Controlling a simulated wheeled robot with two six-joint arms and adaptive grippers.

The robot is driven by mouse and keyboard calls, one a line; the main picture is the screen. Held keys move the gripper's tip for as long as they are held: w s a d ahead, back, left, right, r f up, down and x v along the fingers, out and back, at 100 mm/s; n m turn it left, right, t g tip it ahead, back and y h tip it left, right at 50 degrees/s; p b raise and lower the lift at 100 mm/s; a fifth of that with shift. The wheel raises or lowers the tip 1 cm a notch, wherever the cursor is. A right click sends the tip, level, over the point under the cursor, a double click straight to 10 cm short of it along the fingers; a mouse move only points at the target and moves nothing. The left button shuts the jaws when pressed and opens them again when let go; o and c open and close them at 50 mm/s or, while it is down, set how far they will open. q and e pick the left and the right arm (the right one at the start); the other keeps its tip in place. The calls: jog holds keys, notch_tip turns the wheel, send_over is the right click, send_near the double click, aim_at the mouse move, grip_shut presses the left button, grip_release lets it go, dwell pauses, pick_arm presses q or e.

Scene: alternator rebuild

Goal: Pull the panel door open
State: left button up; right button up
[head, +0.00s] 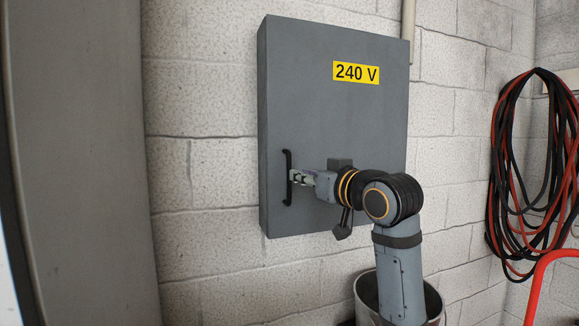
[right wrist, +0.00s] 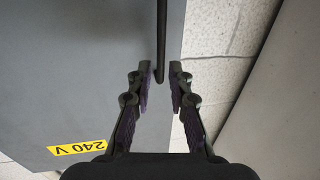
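The grey panel door (head: 310,100) hangs on a block wall and looks closed, with a yellow 240 V label (head: 356,72) near its top. A black upright bar handle (head: 288,160) is on its left side. My right gripper (head: 294,178) reaches in from the right, level with the handle's lower half. In the right wrist view, the handle (right wrist: 162,40) runs between the two parted fingertips of this gripper (right wrist: 161,72), with a small gap on each side. The gripper is open around the handle's end. My left gripper is in neither view.
Black and red cables (head: 535,180) hang on the wall at the right. A metal bucket (head: 434,304) stands below, behind my right arm. A red tube frame (head: 540,280) is at lower right. A grey upright surface (head: 80,160) fills the left side. The wall between it and the panel is clear.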

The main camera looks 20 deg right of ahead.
aim_at(289, 199)
jog(key=p+x, duration=0.2)
jog(key=x, duration=0.4)
jog(key=shift+a+r, duration=0.15)
jog(key=shift+w+p, duration=0.3)
jog(key=shift+f, duration=0.2)
grip_shut()
